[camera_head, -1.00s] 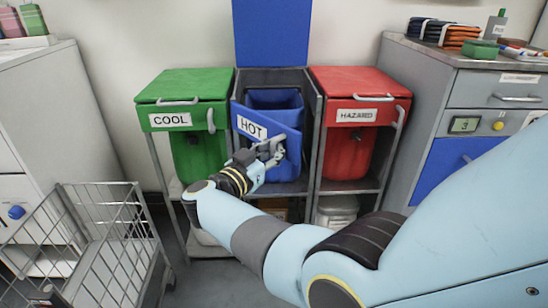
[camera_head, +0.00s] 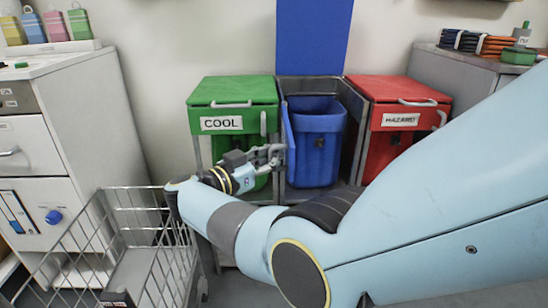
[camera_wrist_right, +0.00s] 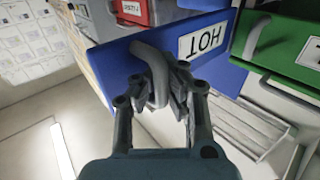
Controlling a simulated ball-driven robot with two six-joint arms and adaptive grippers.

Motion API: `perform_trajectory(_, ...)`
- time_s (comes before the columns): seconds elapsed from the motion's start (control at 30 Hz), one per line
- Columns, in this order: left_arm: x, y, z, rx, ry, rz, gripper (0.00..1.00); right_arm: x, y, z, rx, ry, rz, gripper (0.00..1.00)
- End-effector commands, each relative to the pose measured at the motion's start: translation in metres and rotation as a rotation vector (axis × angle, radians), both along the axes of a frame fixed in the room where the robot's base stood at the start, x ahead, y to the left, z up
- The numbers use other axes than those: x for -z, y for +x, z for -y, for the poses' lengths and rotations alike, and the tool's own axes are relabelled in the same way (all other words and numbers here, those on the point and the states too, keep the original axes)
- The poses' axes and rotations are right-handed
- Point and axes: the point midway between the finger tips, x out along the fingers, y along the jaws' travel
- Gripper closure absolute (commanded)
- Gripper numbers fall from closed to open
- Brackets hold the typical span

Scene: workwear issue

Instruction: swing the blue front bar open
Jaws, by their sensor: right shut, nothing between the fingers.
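The blue front bar (camera_head: 287,142) of the middle stand shows nearly edge-on in the head view, swung out from its left side. The blue bin (camera_head: 318,125) behind it is exposed, and the blue lid (camera_head: 313,38) stands upright. In the wrist view the bar (camera_wrist_right: 118,48) carries an upside-down HOT label (camera_wrist_right: 201,41) and a grey handle (camera_wrist_right: 151,68). My right gripper (camera_head: 275,153) is shut at the handle; in the wrist view its fingertips (camera_wrist_right: 168,88) overlap the handle. I cannot tell whether they touch it. My left gripper is out of view.
The green COOL stand (camera_head: 232,92) is directly left of my right gripper, close to it. The red HAZARD stand (camera_head: 405,90) is on the right. A wire cart (camera_head: 120,245) stands at the front left, beside a white cabinet (camera_head: 85,110).

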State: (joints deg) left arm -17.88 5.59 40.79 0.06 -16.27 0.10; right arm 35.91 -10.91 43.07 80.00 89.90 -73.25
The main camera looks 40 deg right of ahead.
Motion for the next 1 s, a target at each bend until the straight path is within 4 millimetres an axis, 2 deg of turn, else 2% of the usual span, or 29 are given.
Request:
perform_trajectory(0.57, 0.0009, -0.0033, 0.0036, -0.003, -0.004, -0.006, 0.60, 0.0046, -0.0032, -0.0044, 0.003, 0.007, -0.009, 1.00)
perform_trajectory(0.83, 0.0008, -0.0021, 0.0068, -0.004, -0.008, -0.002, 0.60, 0.0039, -0.0024, -0.0034, 0.002, 0.006, -0.008, 0.66)
perform_trajectory(1.0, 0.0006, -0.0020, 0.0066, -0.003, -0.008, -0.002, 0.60, 0.0026, -0.0013, -0.0020, 0.001, 0.003, -0.006, 0.64)
